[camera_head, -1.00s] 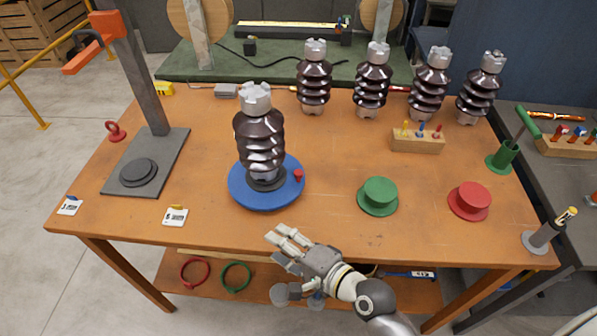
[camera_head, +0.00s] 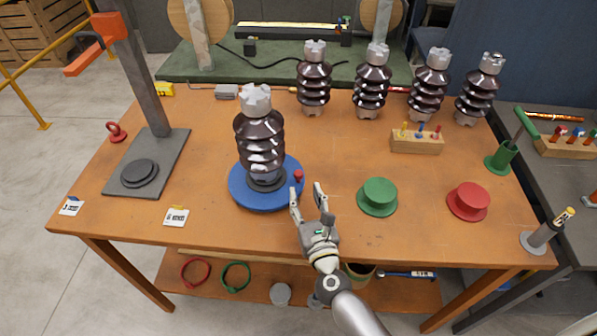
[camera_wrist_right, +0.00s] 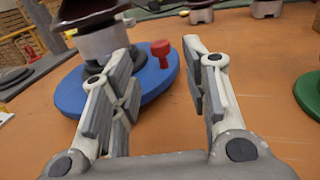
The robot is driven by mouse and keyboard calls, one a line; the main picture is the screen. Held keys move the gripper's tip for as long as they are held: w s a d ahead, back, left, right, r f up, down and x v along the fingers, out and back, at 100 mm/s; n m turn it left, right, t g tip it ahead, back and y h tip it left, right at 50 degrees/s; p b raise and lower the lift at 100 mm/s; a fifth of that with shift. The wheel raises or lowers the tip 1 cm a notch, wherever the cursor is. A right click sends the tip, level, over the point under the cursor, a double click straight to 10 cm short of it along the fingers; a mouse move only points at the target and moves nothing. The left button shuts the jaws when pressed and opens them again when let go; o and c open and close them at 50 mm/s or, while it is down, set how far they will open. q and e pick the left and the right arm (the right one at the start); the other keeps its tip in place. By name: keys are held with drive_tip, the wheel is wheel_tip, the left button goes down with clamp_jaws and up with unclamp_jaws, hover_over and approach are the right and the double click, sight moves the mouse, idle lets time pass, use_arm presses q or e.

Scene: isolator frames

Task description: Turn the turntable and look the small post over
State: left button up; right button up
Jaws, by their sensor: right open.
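A dark brown ribbed post (camera_head: 260,140) with a grey metal cap stands upright on the blue turntable (camera_head: 240,193). A small red knob (camera_head: 299,175) rises from the turntable's right edge. My right gripper (camera_head: 307,190) is open and empty, just right of and in front of the turntable, close to the knob. In the right wrist view, the red knob (camera_wrist_right: 161,52) shows between the open fingers, beyond their tips. The blue turntable (camera_wrist_right: 160,82) and the grey base of the post (camera_wrist_right: 105,40) are partly hidden by the left finger. My left gripper is not in view.
Several similar posts (camera_head: 372,80) stand along the back. A green stand (camera_head: 378,196) and a red stand (camera_head: 469,201) are to the right. A grey column with an orange arm (camera_head: 150,80) stands at left.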

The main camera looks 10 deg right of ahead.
sight(300, 177)
drive_tip(key=w+p, duration=0.1)
drive_tip(key=w, duration=0.7)
drive_tip(key=shift+w+a, duration=0.1)
drive_tip(key=shift+w, duration=0.05)
clamp_jaws()
